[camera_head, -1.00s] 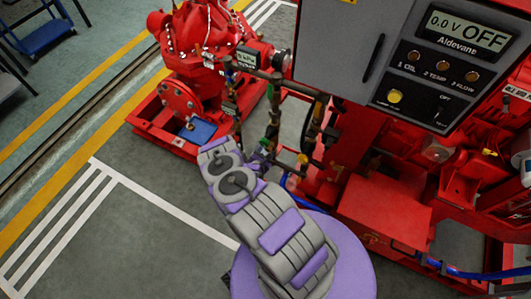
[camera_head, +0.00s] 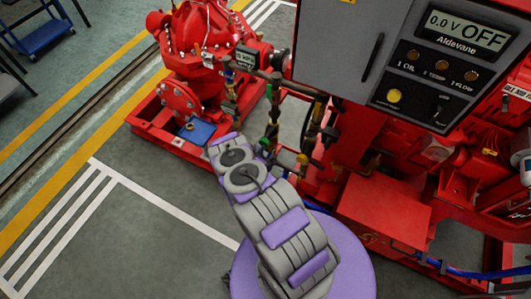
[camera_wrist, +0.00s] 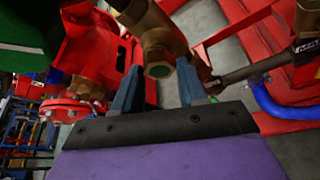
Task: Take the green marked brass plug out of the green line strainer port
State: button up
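In the wrist view a brass strainer body (camera_wrist: 150,22) hangs down from the top. The brass plug (camera_wrist: 158,71), with a greenish end face, is at its lower end, seated in the port. My gripper (camera_wrist: 159,78) is open, with one blue-grey finger on each side of the plug. Gaps show between the plug and both fingers, and I cannot tell how far the fingertips reach along it. In the head view my arm ends among the pipes left of the red engine frame, and the fingers and plug cannot be made out there.
A blue tray (camera_head: 196,132) with a small object on it lies on the red pump base. In the wrist view red flanged pipework (camera_wrist: 66,108) is at left and a dark rod (camera_wrist: 250,70) at right.

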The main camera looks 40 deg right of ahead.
grip_shut()
jog(key=shift+w+r+n+g, duration=0.1)
jog(key=shift+w+n+g, duration=0.1)
jog(key=shift+n+g, duration=0.5)
jog(key=n+g, duration=0.1)
jog(key=n, duration=0.1)
jog(key=shift+s+n+h, duration=0.1)
jog(key=shift+n+h, duration=0.3)
jog(key=shift+o, duration=1.7)
grip_release()
jog(key=m+t, duration=0.1)
jog(key=m, duration=0.1)
jog(key=m+t+y, duration=0.1)
jog(key=m, duration=0.1)
jog(key=shift+s+t, duration=0.2)
jog(key=shift+t, duration=0.1)
jog(key=shift+w, duration=0.1)
jog(key=shift+c, duration=0.2)
